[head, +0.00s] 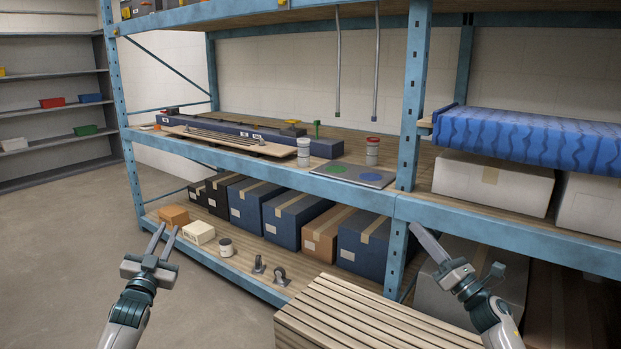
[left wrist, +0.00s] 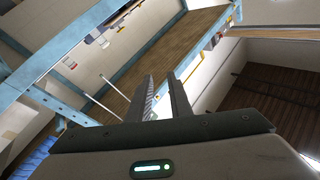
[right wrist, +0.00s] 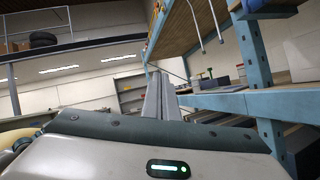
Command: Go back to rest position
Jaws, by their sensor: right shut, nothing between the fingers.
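My left gripper (head: 160,243) is raised in front of the shelf rack at the left of the head view. Its two fingers are apart with nothing between them; the left wrist view also shows the open fingers (left wrist: 165,98). My right gripper (head: 430,243) is at the right of the head view, in front of a blue rack post. Its fingers are together and hold nothing; they also show closed in the right wrist view (right wrist: 159,97). Neither gripper touches the rack.
A slatted wooden crate (head: 360,318) stands low between my arms. Open floor (head: 60,240) lies left.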

